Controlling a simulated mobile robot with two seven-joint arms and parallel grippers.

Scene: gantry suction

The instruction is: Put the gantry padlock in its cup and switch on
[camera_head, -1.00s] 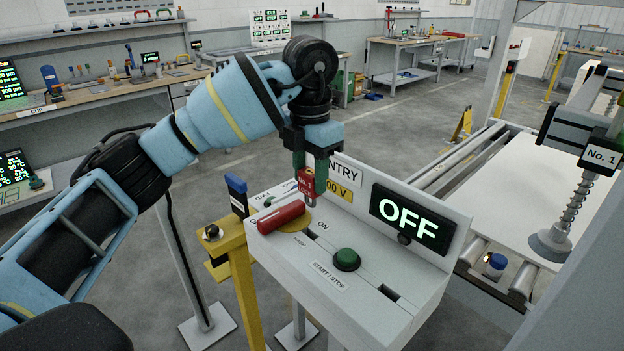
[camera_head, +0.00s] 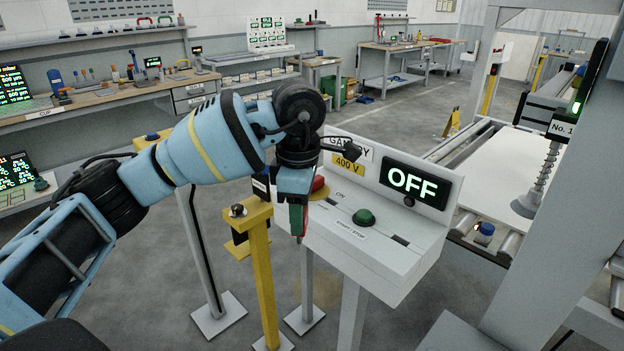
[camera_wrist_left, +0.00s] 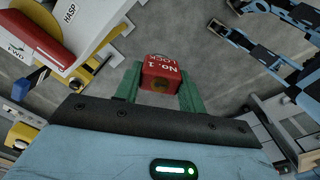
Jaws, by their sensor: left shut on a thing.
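My left gripper (camera_head: 298,230) is shut on the red padlock (camera_wrist_left: 160,72), which reads "No. 1 LOCK" in the wrist view. In the head view only a red sliver shows between the green fingers, off the left end of the grey control box (camera_head: 375,238). The box has a green START/STOP button (camera_head: 364,217), a red handle (camera_head: 319,186) partly behind my gripper, and a display (camera_head: 411,182) reading OFF. The wrist view shows the HASP label (camera_wrist_left: 69,12) and the red handle (camera_wrist_left: 42,38). A CUP label (camera_head: 44,113) stands on the left bench; I cannot make out the cup.
A yellow post (camera_head: 262,275) stands close left of the box, beside my gripper. The gantry suction cup (camera_head: 526,204) hangs over a white sheet (camera_head: 490,165) on rollers at right. A grey upright (camera_head: 560,215) crosses the right side. Open floor lies toward the left bench (camera_head: 110,97).

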